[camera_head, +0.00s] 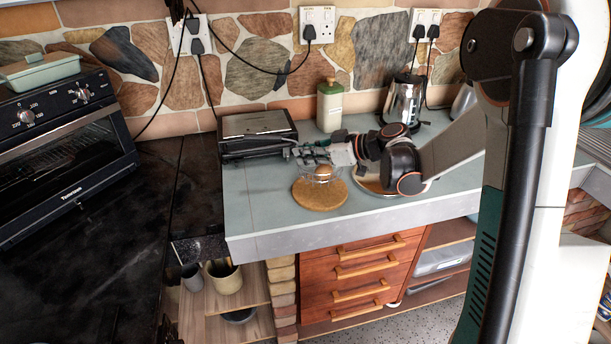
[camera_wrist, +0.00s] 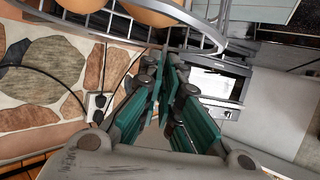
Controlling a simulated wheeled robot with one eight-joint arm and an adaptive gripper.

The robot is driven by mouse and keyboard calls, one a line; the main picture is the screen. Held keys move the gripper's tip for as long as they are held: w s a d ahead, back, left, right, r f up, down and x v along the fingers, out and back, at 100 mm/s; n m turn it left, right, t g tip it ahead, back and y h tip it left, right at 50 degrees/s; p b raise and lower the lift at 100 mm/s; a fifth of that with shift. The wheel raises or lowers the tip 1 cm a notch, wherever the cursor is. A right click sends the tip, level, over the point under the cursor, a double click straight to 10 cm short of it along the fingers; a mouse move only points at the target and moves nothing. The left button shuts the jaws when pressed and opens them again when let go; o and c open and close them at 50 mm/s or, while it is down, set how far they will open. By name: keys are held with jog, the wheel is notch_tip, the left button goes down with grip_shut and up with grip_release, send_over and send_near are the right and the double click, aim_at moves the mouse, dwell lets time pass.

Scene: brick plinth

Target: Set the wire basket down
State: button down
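The wire basket (camera_head: 322,177) holds brown, egg-like round things (camera_head: 323,171). It appears over the back part of a round cork mat (camera_head: 320,197) on the counter; I cannot tell whether it touches the mat. My gripper (camera_head: 310,154) reaches in from the right at the basket's top. In the wrist view, the teal fingers of my gripper (camera_wrist: 168,62) come together at the basket's wire rim (camera_wrist: 205,50) and look shut on it. The round things (camera_wrist: 150,12) show at the top there. The basket's underside is hidden.
A black appliance (camera_head: 257,135) stands left of the basket. A round plate (camera_head: 372,186) lies right of the mat, partly under my arm. The counter's front left (camera_head: 262,212) is clear.

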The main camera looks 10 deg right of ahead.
aim_at(299, 169)
jog(key=shift+f+b, duration=0.85)
jog(key=shift+f, duration=1.75)
jog(key=shift+f, duration=0.1)
jog(key=c, duration=1.8)
grip_release()
jog(key=shift+s+d+r, duration=0.1)
jog(key=shift+d+r, duration=0.1)
jog(key=shift+r, duration=0.05)
jog(key=p+v, duration=0.3)
jog(key=v, duration=0.8)
jog(key=shift+s, duration=0.2)
jog(key=shift+d+r, duration=0.1)
jog(key=shift+d, duration=0.05)
